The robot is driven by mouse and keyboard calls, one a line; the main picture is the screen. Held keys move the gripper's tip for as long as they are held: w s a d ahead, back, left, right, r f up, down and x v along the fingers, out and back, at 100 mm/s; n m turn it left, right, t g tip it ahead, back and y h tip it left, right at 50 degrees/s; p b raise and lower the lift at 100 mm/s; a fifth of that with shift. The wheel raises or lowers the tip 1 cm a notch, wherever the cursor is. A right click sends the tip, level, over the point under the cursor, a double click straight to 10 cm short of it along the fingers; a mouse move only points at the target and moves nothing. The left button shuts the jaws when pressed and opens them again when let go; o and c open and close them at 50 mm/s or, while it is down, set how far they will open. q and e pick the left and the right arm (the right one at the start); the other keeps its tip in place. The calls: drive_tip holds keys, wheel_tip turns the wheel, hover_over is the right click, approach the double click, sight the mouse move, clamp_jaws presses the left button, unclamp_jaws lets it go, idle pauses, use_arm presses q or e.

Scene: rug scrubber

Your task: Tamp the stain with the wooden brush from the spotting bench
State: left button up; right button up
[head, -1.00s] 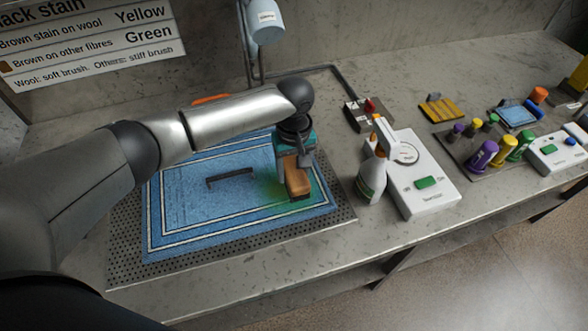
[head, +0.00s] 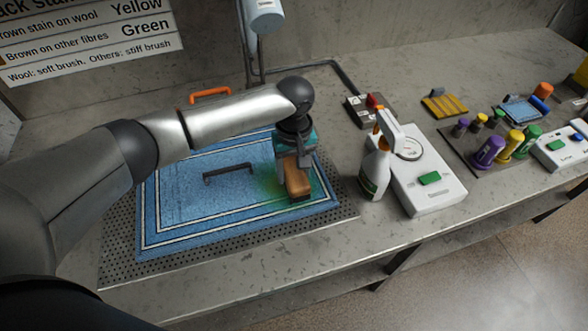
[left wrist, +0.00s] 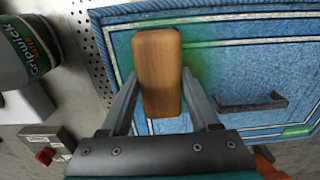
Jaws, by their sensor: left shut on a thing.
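My left gripper (head: 295,160) is shut on the wooden brush (head: 297,184), a brown block held at the right part of the blue rug (head: 190,190). A green patch (head: 270,188), the stain, shows on the rug around and beside the brush. In the left wrist view the brush (left wrist: 160,70) sits between my two fingers (left wrist: 160,100), with green tint (left wrist: 205,62) on the rug next to it. The brush hides its own underside, so I cannot tell whether it touches the rug. My right gripper is not in view.
A black bar handle (head: 228,171) lies on the rug. A spray bottle (head: 376,172) and a white device (head: 425,180) stand close to the right. A red-button box (head: 365,110) is behind them. Coloured bottles (head: 490,150) stand farther right. A wall sign (head: 90,40) is at upper left.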

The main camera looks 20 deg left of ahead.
use_arm(q)
drive_tip(key=shift+f, duration=0.6)
drive_tip(key=shift+s+f+p, duration=0.1)
drive_tip(key=shift+p, duration=0.25)
idle(2.2)
drive_tip(key=shift+r+p, duration=0.7)
drive_tip(key=shift+p, duration=0.4)
drive_tip(key=shift+f+b, duration=0.35)
drive_tip(key=shift+f, duration=0.3)
drive_tip(key=shift+s+f+p, duration=0.1)
drive_tip(key=shift+f+p, duration=0.1)
drive_tip(key=shift+p, duration=0.25)
idle(1.4)
